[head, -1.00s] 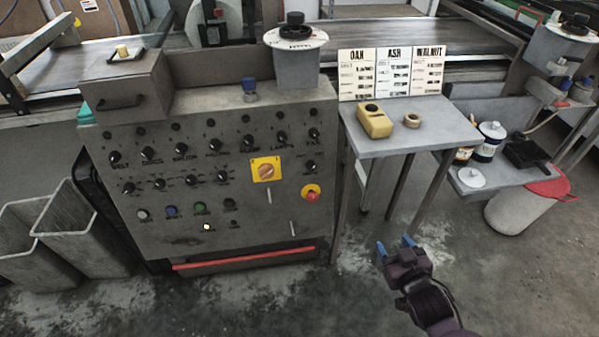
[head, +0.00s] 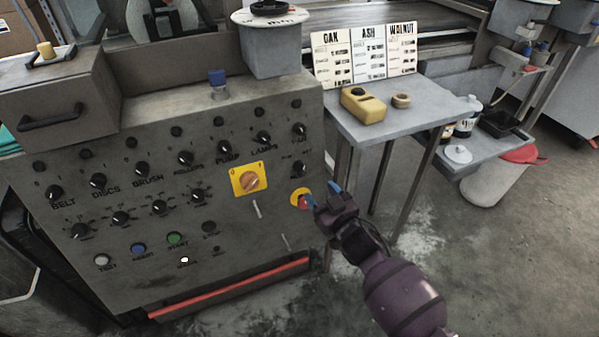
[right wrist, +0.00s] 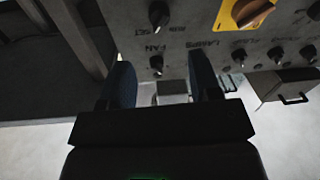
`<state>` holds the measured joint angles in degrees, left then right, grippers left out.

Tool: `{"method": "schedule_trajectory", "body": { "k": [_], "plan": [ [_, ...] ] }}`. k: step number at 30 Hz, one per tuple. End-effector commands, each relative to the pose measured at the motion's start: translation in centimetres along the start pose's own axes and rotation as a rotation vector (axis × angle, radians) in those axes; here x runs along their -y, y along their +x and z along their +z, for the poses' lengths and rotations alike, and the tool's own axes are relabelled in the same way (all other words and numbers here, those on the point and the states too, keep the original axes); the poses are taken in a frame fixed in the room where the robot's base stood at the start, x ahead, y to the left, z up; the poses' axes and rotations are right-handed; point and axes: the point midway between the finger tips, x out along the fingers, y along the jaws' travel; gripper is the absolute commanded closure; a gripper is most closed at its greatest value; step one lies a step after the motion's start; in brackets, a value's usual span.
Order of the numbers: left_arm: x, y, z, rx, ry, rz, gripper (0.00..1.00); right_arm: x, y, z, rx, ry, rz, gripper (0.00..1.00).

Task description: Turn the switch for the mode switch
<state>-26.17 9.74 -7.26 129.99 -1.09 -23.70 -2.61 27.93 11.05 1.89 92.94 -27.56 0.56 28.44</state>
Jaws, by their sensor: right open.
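The grey control panel (head: 130,240) carries rows of black knobs. A black knob (head: 299,170) with a two-position label sits at the right, below the FAN knob (head: 299,130); it looks like the mode switch, but its name is not readable. This knob also shows in the right wrist view (right wrist: 158,14), upside down. My right gripper (head: 322,190) is open and empty, its blue fingertips below and right of that knob, in front of the panel's right edge. In the right wrist view the gripper (right wrist: 161,80) has nothing between its fingers. My left gripper is not in view.
A red stop button (head: 304,202) on a yellow disc is close to the gripper and partly hidden by it. A yellow-plated rotary switch (head: 249,180) is left of the knob. A side table (head: 400,120) with a yellow box (head: 363,106) stands at right.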

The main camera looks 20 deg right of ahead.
Motion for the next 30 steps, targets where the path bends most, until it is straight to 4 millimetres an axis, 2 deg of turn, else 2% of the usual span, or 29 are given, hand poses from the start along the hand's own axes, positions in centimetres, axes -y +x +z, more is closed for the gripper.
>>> {"method": "schedule_trajectory", "body": {
  "k": [5, 18, 24, 30],
  "plan": [
    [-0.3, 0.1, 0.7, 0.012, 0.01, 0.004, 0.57, 0.1, 2.4, 0.4, 0.005, 0.0, -0.001, 0.43],
    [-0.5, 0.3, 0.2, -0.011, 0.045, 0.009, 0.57, 0.1, 8.2, 0.5, 0.006, 0.0, 0.0, 0.43],
    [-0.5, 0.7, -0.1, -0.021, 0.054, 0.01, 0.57, 0.0, 9.4, 0.3, 0.004, -0.001, 0.0, 0.43],
    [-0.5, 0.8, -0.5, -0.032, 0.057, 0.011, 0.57, 0.0, 9.7, 0.1, 0.003, 0.0, 0.001, 0.43]
  ]
}}
